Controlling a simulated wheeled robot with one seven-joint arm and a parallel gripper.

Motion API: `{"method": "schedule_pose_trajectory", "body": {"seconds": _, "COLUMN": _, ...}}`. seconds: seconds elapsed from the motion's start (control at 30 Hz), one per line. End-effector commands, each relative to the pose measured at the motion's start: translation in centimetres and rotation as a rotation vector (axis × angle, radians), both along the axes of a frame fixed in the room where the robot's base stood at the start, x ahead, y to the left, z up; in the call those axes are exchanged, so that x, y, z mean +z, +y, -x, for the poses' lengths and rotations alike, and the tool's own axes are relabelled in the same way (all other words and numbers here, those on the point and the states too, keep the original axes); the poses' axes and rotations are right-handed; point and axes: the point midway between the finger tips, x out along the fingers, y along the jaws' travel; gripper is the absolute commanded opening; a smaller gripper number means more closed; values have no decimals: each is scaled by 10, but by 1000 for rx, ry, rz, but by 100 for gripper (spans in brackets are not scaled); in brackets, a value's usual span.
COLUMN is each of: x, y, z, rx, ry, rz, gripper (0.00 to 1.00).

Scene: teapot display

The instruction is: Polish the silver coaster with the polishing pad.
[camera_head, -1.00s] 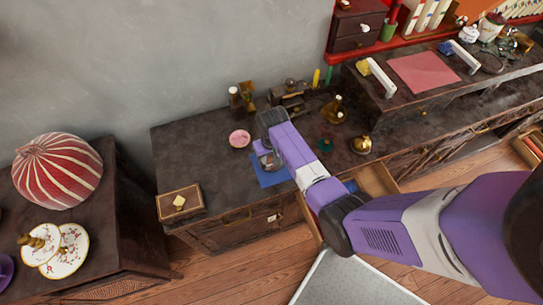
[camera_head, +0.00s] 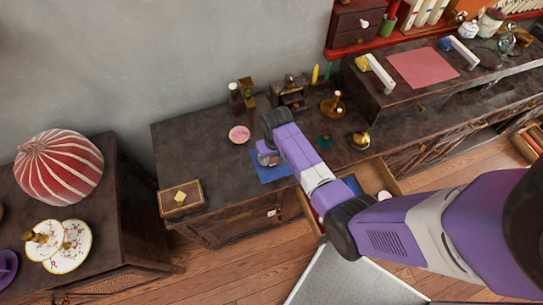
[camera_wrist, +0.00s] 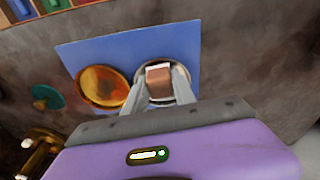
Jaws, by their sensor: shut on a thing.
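In the wrist view a blue mat (camera_wrist: 105,52) lies on the dark tabletop. A round silver coaster (camera_wrist: 152,61) sits on its right part, partly covered by my fingers and the pad. My gripper (camera_wrist: 160,80) is shut on a small brown block-like polishing pad (camera_wrist: 158,76) with a pale edge. The pad is over the middle of the coaster; I cannot tell for sure whether it touches. A golden-brown round coaster (camera_wrist: 103,86) lies to the left on the mat. In the head view my gripper (camera_head: 267,158) is low over the blue mat (camera_head: 272,178), and my arm hides much there.
A pink dish (camera_head: 239,134) stands behind the mat. A box with a yellow piece (camera_head: 180,198) lies at the table's left end. Brass pieces (camera_head: 359,140) and a teal item (camera_head: 325,140) stand to the right. An open drawer (camera_head: 376,178) juts out at the front.

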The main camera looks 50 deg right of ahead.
Motion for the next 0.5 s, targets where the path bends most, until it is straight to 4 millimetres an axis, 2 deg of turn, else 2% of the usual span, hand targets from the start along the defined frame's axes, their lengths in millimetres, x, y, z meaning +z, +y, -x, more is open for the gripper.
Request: {"method": "schedule_pose_trajectory", "body": {"seconds": 0.5, "x": 48, "y": -1, "z": -3, "rx": 1, "ry": -7, "rz": 3, "gripper": 0}}
